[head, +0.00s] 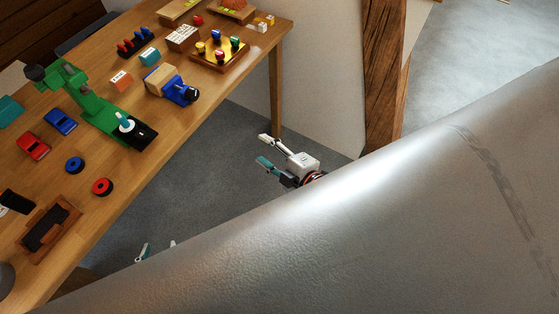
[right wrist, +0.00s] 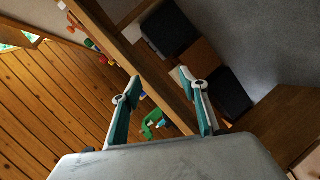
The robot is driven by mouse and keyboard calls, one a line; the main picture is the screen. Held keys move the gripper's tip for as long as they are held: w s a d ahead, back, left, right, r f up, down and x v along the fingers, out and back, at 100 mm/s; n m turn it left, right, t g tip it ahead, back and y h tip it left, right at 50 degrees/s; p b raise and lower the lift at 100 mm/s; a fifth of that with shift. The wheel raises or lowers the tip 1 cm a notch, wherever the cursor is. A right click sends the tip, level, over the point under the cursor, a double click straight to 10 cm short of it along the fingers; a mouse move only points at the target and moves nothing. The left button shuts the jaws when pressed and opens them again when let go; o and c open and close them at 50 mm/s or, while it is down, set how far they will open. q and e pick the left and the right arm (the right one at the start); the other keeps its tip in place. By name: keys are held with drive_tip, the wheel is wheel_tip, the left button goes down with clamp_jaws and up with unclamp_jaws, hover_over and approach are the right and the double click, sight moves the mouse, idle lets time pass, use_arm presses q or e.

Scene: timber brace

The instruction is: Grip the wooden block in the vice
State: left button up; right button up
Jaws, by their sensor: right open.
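The blue vice (head: 181,92) stands on the wooden table near its right edge in the head view. The pale wooden block (head: 160,79) is against its left side; I cannot tell whether the jaws clamp it. My right gripper (head: 264,149) is open and empty, beyond the table's right edge and apart from the vice. The right wrist view shows its two fingers (right wrist: 158,79) spread with nothing between them. My left gripper (head: 157,247) shows only its two separated fingertips at the bottom, also off the table edge; the rest is hidden behind a large grey surface.
A table leg (head: 276,95) and a timber post (head: 384,80) stand at the right.

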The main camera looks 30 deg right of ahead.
drive_tip(key=shift+s+d+f+m+g+h, duration=0.15)
drive_tip(key=shift+s+d+f+m+g, duration=0.2)
drive_tip(key=shift+s+m, duration=0.4)
drive_tip(key=shift+s+d+f+m+g+h, duration=0.1)
drive_tip(key=shift+s+d+f+m, duration=0.1)
drive_tip(key=shift+s+f+m, duration=0.45)
drive_tip(key=shift+s+d+f+m+g+h, duration=0.15)
drive_tip(key=shift+s+d+f+m, duration=0.1)
drive_tip(key=shift+s+m, duration=0.65)
